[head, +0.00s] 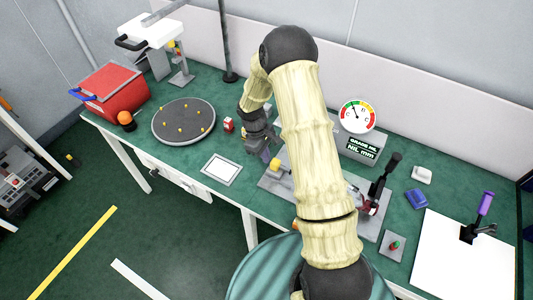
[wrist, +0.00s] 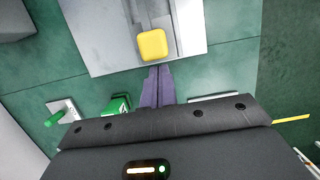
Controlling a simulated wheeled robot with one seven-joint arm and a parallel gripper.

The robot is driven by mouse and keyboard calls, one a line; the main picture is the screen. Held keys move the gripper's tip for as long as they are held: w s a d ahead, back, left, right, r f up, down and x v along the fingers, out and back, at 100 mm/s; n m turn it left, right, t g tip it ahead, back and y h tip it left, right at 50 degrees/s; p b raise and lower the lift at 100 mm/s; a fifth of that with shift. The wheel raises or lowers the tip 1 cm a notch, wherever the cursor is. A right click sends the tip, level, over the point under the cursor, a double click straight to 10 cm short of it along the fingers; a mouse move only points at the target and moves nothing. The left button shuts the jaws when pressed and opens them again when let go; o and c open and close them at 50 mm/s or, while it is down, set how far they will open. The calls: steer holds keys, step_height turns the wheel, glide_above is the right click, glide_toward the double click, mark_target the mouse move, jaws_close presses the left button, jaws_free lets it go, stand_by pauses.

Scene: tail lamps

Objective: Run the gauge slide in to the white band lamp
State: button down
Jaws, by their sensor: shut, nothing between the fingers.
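A grey metal gauge plate (head: 272,184) lies on the green bench, partly hidden behind my arm. A yellow block (head: 276,164), which looks like the slide's knob, sits on a narrow track there. In the wrist view the yellow block (wrist: 152,45) is just beyond my fingertips. My gripper (wrist: 157,70) is shut and empty, its two fingers together; I cannot tell whether they touch the block. In the head view my gripper (head: 266,152) is beside the block. A small red and white part (head: 368,208), perhaps the lamp, shows at the plate's right end; my arm hides the middle.
A dial (head: 357,115) and a display reading NIL mm (head: 362,148) stand behind the plate. A black-handled clamp (head: 385,172) rises on the right. A round grey turntable (head: 184,121), a red box (head: 113,92) and a framed white card (head: 222,168) are to the left.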

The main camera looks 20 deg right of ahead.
mark_target(274, 160)
steer(key=shift+s+d, duration=0.15)
steer(key=shift+d, duration=0.1)
steer(key=shift+s+d+f, duration=0.1)
steer(key=shift+s+d, duration=0.05)
steer(key=shift+d, duration=0.2)
steer(key=shift+s+d, duration=0.35)
steer(key=shift+s, duration=0.2)
steer(key=shift+s+d, duration=0.3)
steer(key=shift+s, duration=0.25)
steer(key=shift+w, duration=0.3)
steer(key=shift+w+a, duration=0.3)
steer(key=shift+a, duration=0.15)
steer(key=shift+w+a+r, duration=0.15)
steer(key=shift+w+a, duration=0.4)
steer(key=shift+w, duration=0.1)
steer(key=shift+w+a+r, duration=0.15)
steer(key=shift+w+a, duration=0.4)
steer(key=shift+w, duration=0.05)
steer(key=b+v, duration=0.1)
steer(key=v, duration=0.8)
steer(key=shift+r, duration=0.2)
steer(key=shift+s, duration=0.2)
